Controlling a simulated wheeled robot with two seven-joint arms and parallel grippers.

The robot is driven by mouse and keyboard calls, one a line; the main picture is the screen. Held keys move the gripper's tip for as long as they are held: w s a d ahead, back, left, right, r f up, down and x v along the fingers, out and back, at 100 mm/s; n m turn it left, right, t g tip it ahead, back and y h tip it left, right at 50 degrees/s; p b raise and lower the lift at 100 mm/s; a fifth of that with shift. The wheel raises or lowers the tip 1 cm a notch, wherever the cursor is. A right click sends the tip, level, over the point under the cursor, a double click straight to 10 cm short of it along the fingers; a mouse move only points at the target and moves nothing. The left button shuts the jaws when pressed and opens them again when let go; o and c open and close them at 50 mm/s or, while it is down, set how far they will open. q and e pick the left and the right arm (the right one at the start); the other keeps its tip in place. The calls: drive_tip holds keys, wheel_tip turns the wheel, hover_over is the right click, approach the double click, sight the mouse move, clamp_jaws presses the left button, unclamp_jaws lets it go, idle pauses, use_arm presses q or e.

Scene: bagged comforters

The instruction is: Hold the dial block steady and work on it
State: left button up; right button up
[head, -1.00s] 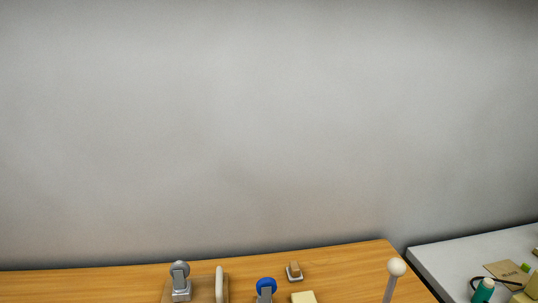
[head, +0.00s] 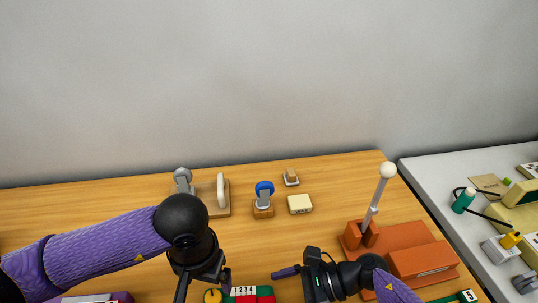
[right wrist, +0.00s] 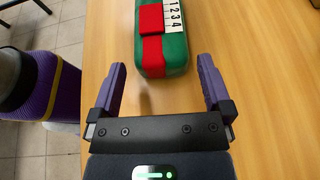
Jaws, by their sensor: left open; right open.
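The dial block (head: 265,294) is green with red parts and a white strip with the numbers 1 to 4. It lies at the bottom edge of the head view, partly cut off, with a yellow round knob (head: 213,296) at its left. My left gripper (head: 204,288) is open above the block's left end; I cannot tell if it touches. My right gripper (head: 287,273) is to the right of the block, pointing left at it. In the right wrist view the block (right wrist: 174,58) lies ahead of the open, empty purple fingers (right wrist: 163,78), apart from them.
An orange-red lever device (head: 415,262) with a white-knobbed stick stands at right. A grey side table (head: 445,173) holds clutter.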

use_arm(q)
drive_tip(key=shift+r, duration=0.25)
use_arm(e)
drive_tip(key=shift+v, duration=1.1)
drive_tip(key=shift+r, duration=0.2)
